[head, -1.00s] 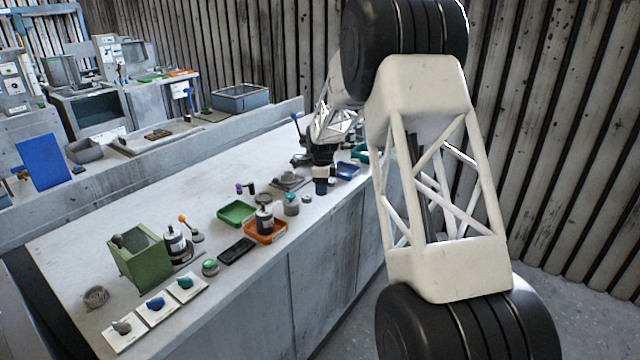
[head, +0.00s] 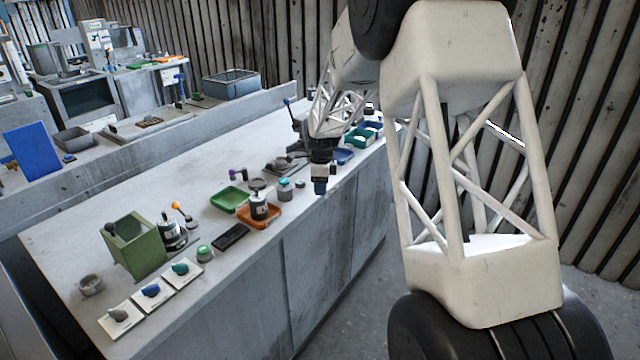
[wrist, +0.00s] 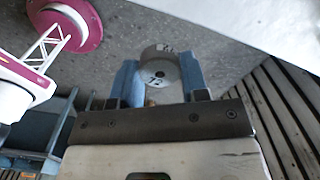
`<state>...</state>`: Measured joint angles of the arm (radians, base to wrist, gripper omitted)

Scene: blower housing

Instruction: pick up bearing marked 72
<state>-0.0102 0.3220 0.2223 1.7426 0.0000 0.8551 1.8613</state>
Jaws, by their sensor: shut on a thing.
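My gripper (wrist: 158,84) is shut on a short grey cylindrical bearing (wrist: 158,66) in the wrist view. Its two blue fingers press on opposite sides of the bearing. In the head view my gripper (head: 320,187) points down at the front edge of the long grey bench (head: 185,185). The bearing cannot be made out there.
A grey cylinder (head: 284,190) and a small teal-topped part (head: 300,183) stand just left of the gripper. An orange tray (head: 262,220), a green tray (head: 229,199) and a blue tray (head: 343,156) lie nearby. The floor in front of the bench is clear.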

